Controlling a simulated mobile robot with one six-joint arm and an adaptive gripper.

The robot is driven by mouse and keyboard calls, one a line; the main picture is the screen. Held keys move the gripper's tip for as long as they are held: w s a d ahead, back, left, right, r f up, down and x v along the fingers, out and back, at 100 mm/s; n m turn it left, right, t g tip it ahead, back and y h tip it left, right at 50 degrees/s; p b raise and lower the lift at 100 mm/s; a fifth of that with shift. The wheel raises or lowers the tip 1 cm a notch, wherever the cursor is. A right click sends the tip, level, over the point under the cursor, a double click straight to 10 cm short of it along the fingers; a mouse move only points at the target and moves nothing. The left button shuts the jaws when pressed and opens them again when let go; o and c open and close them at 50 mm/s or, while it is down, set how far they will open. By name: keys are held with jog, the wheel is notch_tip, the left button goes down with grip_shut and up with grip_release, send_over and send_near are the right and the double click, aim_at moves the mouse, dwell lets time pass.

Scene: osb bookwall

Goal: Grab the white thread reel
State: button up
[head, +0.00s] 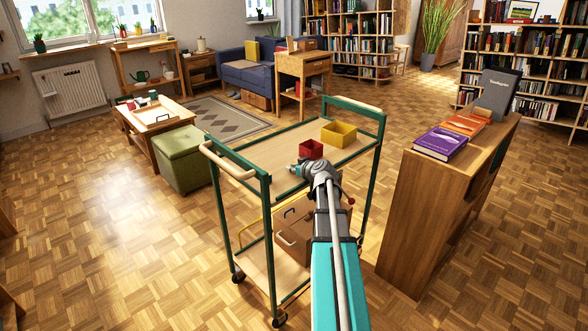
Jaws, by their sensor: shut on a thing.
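My gripper (292,169) is low over the top shelf of a green-framed trolley (262,154), left of a red box. It shows small and partly behind my own wrist. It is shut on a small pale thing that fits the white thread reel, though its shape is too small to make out. I cannot tell whether the thing touches the shelf. No other white thread reel shows clearly in the head view.
The red box (311,149) and a yellow box (339,134) stand on the trolley top. A wooden cabinet (425,200) with books stands close on the right.

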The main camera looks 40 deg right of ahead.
jog(key=shift+r, duration=0.15)
notch_tip(320, 180, up, 2)
jog(key=p, duration=0.2)
jog(key=shift+r+p, duration=0.1)
jog(key=shift+p, duration=0.2)
jog(key=s+d+r+p, duration=0.6)
jog(key=d+r+p, duration=0.1)
jog(key=s+d+r+p, duration=0.3)
jog(key=shift+s+d+r, duration=0.15)
jog(key=shift+d+r, duration=0.1)
